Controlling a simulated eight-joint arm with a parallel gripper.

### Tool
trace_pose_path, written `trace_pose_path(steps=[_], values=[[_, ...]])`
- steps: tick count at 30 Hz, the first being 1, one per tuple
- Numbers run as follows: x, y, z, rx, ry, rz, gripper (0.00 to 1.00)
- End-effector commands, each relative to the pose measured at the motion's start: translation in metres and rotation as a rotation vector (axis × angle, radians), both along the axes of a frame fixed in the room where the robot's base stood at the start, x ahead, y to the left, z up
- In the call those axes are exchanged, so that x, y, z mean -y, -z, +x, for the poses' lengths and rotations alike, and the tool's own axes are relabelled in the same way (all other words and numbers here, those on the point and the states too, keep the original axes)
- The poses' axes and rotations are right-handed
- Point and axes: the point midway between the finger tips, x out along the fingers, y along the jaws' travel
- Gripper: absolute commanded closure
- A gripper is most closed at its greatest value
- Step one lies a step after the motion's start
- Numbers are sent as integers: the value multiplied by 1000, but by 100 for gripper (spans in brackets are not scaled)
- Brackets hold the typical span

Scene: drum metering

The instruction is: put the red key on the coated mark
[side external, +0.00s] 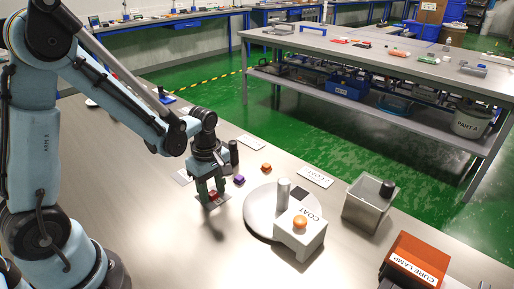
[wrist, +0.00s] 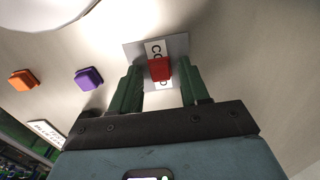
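The red key (wrist: 159,69), a small red block, lies on a grey square mark with a white label (wrist: 152,48). The label's letters are partly covered by the key; "CO" and a final "D" show in the wrist view. My gripper (wrist: 161,72) is open, with its green fingers on either side of the key and a visible gap to each. In the side view my gripper (side external: 211,189) reaches down over the mark (side external: 216,204), and the red key (side external: 213,195) shows low between the fingers.
A purple key (side external: 239,180) and an orange key (side external: 266,167) lie nearby. A turntable (side external: 256,221) with a post and the COAT box (side external: 301,236) stand to the right.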

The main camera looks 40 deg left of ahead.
Motion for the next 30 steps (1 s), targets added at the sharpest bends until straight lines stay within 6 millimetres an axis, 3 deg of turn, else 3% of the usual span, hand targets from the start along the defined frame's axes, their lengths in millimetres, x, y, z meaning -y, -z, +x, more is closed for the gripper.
trace_pose_path(steps=[14,30], values=[[0,-8,0,0,0,0,49],[0,-85,0,0,0,0,49]])
